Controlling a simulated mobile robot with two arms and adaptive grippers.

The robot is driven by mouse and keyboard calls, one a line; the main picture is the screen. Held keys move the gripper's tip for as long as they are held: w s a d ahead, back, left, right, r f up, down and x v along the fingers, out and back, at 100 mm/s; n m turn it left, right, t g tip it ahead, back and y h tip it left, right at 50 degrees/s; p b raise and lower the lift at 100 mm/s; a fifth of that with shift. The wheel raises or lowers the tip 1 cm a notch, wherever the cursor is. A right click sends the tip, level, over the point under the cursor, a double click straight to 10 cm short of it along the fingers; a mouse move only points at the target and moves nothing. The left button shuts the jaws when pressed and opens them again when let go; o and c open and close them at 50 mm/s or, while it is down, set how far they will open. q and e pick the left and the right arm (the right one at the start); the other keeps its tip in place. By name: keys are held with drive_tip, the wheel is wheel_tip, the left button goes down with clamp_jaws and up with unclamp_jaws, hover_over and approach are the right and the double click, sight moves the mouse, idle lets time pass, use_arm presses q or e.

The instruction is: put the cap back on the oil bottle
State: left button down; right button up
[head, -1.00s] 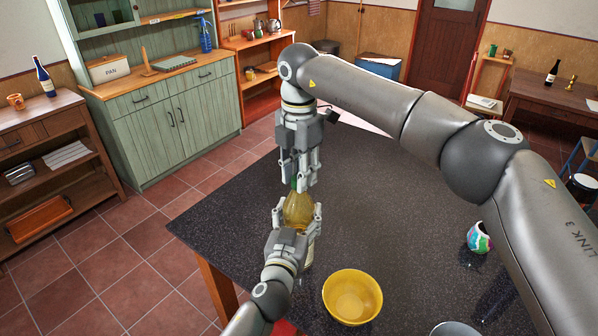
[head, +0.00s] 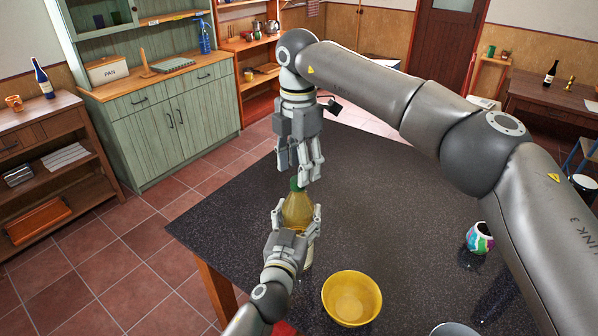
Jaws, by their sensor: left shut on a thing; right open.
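The oil bottle (head: 298,210) stands upright near the left edge of the dark table, with yellow oil inside. My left gripper (head: 297,216) is shut around its body, and the gripper hides the lower part. The green cap (head: 295,185) sits at the top of the bottle's neck. Whether it is screwed tight cannot be told. My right gripper (head: 300,171) is open and points down just above the cap, with its fingers spread and nothing between them.
A yellow bowl (head: 352,298) stands on the dark table (head: 390,210) at the front, right of the bottle. My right arm passes over the table's right side. The middle of the table is clear.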

wheel_tip(320, 180, up, 2)
drive_tip(key=shift+r, duration=0.1)
drive_tip(key=shift+c, duration=0.2)
drive_tip(key=n, duration=0.6)
drive_tip(key=shift+r, duration=0.35)
drive_tip(key=n, duration=0.5)
drive_tip(key=shift+r+n, duration=0.3)
drive_tip(key=n, duration=0.4)
drive_tip(key=r+n, duration=0.1)
drive_tip(key=n, duration=0.9)
drive_tip(key=shift+a+r, duration=0.1)
drive_tip(key=shift+r, duration=0.3)
